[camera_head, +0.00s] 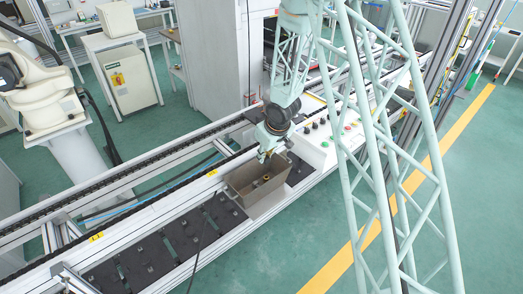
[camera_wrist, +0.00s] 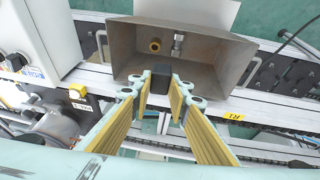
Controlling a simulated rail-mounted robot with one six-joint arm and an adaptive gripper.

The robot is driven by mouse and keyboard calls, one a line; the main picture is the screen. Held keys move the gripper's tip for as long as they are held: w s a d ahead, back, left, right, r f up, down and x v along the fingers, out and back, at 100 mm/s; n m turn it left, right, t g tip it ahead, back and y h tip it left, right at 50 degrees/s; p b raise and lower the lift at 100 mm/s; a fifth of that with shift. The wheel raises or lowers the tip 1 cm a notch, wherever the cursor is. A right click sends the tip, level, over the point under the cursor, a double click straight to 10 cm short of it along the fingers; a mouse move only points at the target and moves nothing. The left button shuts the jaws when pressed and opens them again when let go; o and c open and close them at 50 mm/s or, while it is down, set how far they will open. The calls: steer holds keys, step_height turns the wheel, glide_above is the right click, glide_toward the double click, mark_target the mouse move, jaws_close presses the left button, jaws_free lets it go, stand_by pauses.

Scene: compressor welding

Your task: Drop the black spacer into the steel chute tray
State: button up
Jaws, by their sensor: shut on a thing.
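My gripper (camera_wrist: 161,84) is shut on the black spacer (camera_wrist: 160,71), a small dark block between the fingertips in the wrist view. The steel chute tray (camera_wrist: 212,75) is an open grey box with sloping walls, just beyond the fingertips. The held spacer overlaps the tray's near edge in this view; its height above the tray is hard to tell. In the head view my gripper (camera_head: 265,154) is at the far end of the tray (camera_head: 240,190), close to its rim. The spacer cannot be made out there.
A brass fitting (camera_wrist: 154,45) and a silver metal fitting (camera_wrist: 178,43) lie inside the tray. A lattice tower (camera_head: 385,160) stands at the right.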

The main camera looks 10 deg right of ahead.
steer(key=shift+w+a+f+n+p, duration=0.35)
steer(key=shift+w+a+n+p, duration=0.25)
steer(key=shift+p, duration=0.9)
steer(key=shift+w, duration=0.1)
steer(key=shift+f, duration=0.2)
steer(key=shift+f+b, duration=2.8)
steer(key=shift+f, duration=0.05)
steer(key=o, duration=0.8)
steer(key=shift+o, duration=0.2)
steer(key=shift+r, duration=0.15)
